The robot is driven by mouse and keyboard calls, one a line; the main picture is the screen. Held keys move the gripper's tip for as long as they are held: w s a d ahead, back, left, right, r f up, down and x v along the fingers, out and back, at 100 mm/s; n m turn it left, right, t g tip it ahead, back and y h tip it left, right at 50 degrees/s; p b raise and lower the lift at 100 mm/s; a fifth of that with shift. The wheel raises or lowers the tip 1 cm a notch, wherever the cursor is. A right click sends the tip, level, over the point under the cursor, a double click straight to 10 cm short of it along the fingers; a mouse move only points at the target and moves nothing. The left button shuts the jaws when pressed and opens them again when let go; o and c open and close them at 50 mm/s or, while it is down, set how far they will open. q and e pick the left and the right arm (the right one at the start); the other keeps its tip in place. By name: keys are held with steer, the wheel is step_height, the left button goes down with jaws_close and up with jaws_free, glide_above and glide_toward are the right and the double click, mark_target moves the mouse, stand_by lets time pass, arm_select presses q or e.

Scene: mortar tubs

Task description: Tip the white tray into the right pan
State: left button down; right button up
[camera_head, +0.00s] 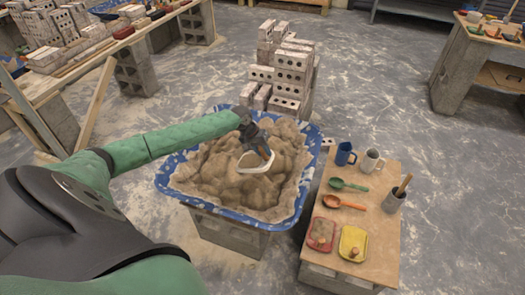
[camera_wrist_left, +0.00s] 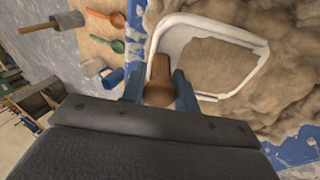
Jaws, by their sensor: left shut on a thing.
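The white tray (camera_head: 256,171) is over the heaped sandy mortar (camera_head: 205,172) in the blue pan (camera_head: 166,187). My left gripper (camera_head: 263,146) is shut on the tray's brown handle. In the left wrist view, the gripper (camera_wrist_left: 158,92) holds that handle between blue-grey fingers, and the white tray (camera_wrist_left: 172,40) extends beyond it. Inside its rim is sandy material like the heap. I cannot tell whether the tray touches the heap. My right gripper is not in view.
Stacked bricks (camera_head: 290,75) stand behind the pan. Floor farther right is open.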

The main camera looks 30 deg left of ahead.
arm_select(q)
steer(key=shift+w+y, duration=0.1)
steer(key=shift+y, duration=0.8)
steer(key=y, duration=0.1)
steer(key=g+y+b, duration=0.1)
steer(key=shift+d+y+b, duration=0.2)
steer(key=shift+y+b, duration=0.1)
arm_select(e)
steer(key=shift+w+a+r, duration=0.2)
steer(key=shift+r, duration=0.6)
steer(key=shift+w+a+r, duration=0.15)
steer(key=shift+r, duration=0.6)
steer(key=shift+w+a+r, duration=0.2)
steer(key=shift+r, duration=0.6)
arm_select(q)
steer(key=shift+r, duration=0.1)
